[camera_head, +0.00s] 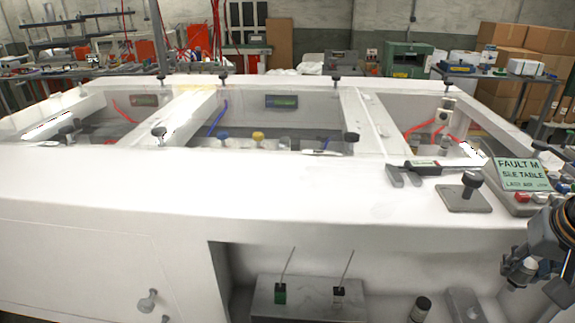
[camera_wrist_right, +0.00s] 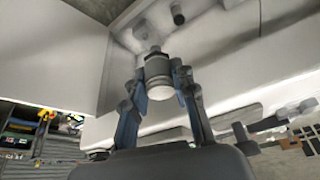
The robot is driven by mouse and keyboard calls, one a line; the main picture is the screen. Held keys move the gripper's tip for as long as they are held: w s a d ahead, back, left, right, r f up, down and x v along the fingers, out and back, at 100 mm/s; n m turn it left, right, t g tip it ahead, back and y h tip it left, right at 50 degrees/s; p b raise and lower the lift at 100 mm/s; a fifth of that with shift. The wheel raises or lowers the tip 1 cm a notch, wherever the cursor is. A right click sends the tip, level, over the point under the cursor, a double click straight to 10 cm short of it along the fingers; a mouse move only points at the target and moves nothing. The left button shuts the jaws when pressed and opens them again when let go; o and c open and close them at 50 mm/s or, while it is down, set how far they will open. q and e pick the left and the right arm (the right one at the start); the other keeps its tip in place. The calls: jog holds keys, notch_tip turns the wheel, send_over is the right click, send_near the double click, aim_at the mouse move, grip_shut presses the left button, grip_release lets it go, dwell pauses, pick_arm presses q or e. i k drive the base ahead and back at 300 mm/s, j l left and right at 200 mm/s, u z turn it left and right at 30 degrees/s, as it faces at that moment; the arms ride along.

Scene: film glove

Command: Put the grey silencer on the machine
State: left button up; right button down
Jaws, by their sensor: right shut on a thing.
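The machine (camera_head: 250,190) is a large white body with open bays across the head view. My right gripper (camera_head: 520,272) is at the lower right edge of the head view, in front of the machine's front side. It is shut on the grey silencer (camera_wrist_right: 157,72), a short cylinder with a narrower tip, held between both fingers in the right wrist view. In the head view the silencer is small and partly hidden by the gripper. In the wrist view a pale machine surface with small dark fittings (camera_wrist_right: 177,14) lies beyond the silencer. My left gripper is not in view.
On the machine's top right lie a caliper (camera_head: 425,168), a plate with a black knob (camera_head: 465,196) and a fault display (camera_head: 520,174) with buttons. A recess below holds a grey block (camera_head: 308,300) with two levers and a dark cylinder (camera_head: 421,308). The white top's left is clear.

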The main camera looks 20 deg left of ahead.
aim_at(114, 174)
jog(key=k+u, duration=0.15)
jog(key=u, duration=0.3)
jog(key=k+j+u, duration=0.1)
jog(key=u, duration=0.35)
jog(key=k+j, duration=0.05)
